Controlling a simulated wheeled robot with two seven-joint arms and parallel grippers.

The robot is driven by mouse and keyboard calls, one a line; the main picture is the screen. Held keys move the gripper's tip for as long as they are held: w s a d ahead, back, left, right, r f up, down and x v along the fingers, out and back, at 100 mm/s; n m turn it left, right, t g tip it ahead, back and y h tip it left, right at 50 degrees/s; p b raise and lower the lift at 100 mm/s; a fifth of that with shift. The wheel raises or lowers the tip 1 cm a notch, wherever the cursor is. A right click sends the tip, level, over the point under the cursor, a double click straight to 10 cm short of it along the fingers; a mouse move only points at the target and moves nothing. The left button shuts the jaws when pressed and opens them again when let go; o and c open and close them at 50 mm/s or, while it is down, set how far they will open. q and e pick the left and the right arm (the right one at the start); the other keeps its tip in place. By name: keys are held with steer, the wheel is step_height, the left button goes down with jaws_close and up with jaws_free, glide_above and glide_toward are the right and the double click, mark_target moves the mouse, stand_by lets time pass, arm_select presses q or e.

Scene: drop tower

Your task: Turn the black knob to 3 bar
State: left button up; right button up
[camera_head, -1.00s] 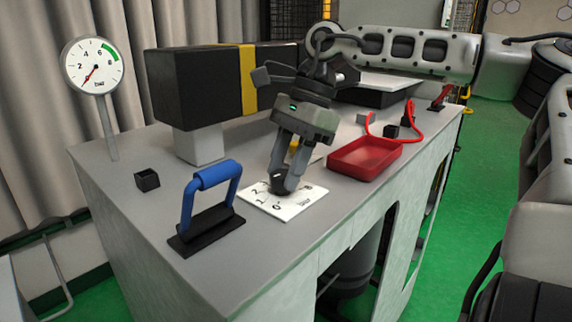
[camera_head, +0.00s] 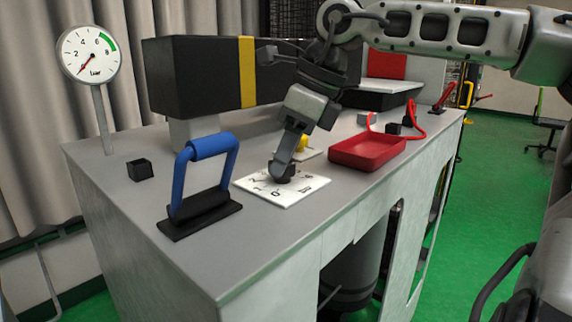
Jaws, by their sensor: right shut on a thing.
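The black knob (camera_head: 285,176) sits on a white dial plate (camera_head: 307,190) with printed numbers, on the grey bench top. My right gripper (camera_head: 283,170) comes down from above and is shut on the knob. Its fingers hide part of the knob, and I cannot read which number the knob points to. A round white gauge (camera_head: 88,50) stands on a post at the back left. Its red needle points down and left, near the low end of the scale, and a green arc lies at its upper right. My left gripper is not in view.
A blue-handled lever on a black base (camera_head: 203,205) stands left of the dial plate. A red tray (camera_head: 367,152) lies to the right. A black box with a yellow band (camera_head: 247,72) is behind. A small black cube (camera_head: 140,169) sits at the left.

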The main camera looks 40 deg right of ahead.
steer(key=m+b, duration=0.1)
steer(key=m, duration=0.1)
steer(key=m+t+h+b, duration=0.1)
steer(key=m, duration=0.1)
steer(key=shift+f+h+b, duration=0.1)
steer(key=shift+h+b, duration=0.2)
steer(key=shift+b, duration=0.05)
steer(key=shift+a+m+h+b, duration=0.15)
steer(key=shift+m+h+b, duration=0.5)
steer(key=shift+m, duration=0.95)
steer(key=o, duration=1)
steer(key=p+v, duration=0.2)
steer(key=v, duration=1.4)
